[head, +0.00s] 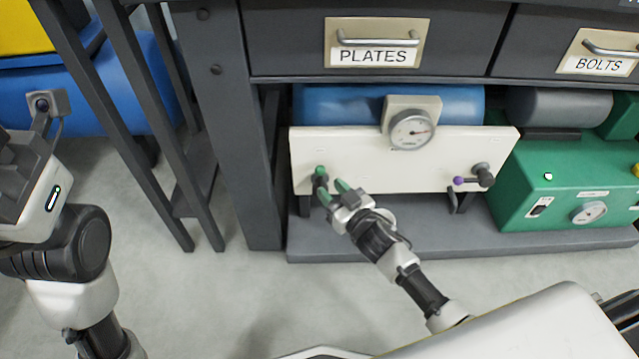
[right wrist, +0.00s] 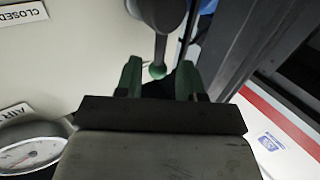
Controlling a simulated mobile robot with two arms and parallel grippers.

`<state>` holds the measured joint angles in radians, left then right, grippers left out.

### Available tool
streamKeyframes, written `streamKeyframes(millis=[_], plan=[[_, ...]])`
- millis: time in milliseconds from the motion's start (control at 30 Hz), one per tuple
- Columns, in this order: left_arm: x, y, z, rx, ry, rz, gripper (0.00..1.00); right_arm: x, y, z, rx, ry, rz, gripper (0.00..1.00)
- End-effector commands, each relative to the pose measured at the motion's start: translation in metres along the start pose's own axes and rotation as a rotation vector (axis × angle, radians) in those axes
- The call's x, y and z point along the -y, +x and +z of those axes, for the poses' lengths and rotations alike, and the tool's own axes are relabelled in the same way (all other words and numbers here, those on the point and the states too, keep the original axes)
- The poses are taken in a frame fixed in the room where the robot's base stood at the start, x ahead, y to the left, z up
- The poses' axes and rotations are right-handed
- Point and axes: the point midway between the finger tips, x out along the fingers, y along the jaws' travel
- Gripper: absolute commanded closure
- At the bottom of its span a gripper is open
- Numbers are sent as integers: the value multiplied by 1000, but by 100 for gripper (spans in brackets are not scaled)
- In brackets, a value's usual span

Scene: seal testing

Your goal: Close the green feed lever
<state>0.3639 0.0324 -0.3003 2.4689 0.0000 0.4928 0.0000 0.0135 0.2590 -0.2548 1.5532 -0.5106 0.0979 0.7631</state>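The green feed lever (head: 320,171) is at the left end of the white panel (head: 345,150). It has a grey stem and a green knob. In the right wrist view the lever's green knob (right wrist: 157,71) shows at the gap between my right gripper's two green fingers. My right gripper (head: 333,191) is open in front of the panel's lower left, close to the lever. The right wrist view (right wrist: 159,80) shows a gap on both sides of the knob; I cannot tell if anything touches. My left gripper (head: 14,168) is at the left edge, its fingers out of sight.
A lever with a purple knob (head: 459,181) is at the panel's right end. A gauge (head: 411,128) is above the panel. A green machine (head: 545,180) stands to the right. Dark bench legs (head: 222,120) rise left of the panel.

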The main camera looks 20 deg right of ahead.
Motion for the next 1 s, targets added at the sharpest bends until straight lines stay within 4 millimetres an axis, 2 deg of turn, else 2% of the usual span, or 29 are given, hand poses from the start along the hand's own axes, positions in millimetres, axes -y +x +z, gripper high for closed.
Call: streamKeyframes(millis=[100,300,667,900,933,1000], plan=[[-2,2,-7,-35,4,12,57,0,23,3,-3,-2,0,62],[-4,9,-12,-65,9,24,57,0,45,3,1,-1,1,62],[-4,12,-13,-70,10,27,57,0,50,1,3,0,1,62],[-5,12,-13,-71,10,27,57,0,50,1,2,0,1,97],[-5,12,-13,-71,10,27,57,0,50,1,2,0,1,100],[-5,12,-13,-71,9,27,57,0,50,0,1,0,0,100]])
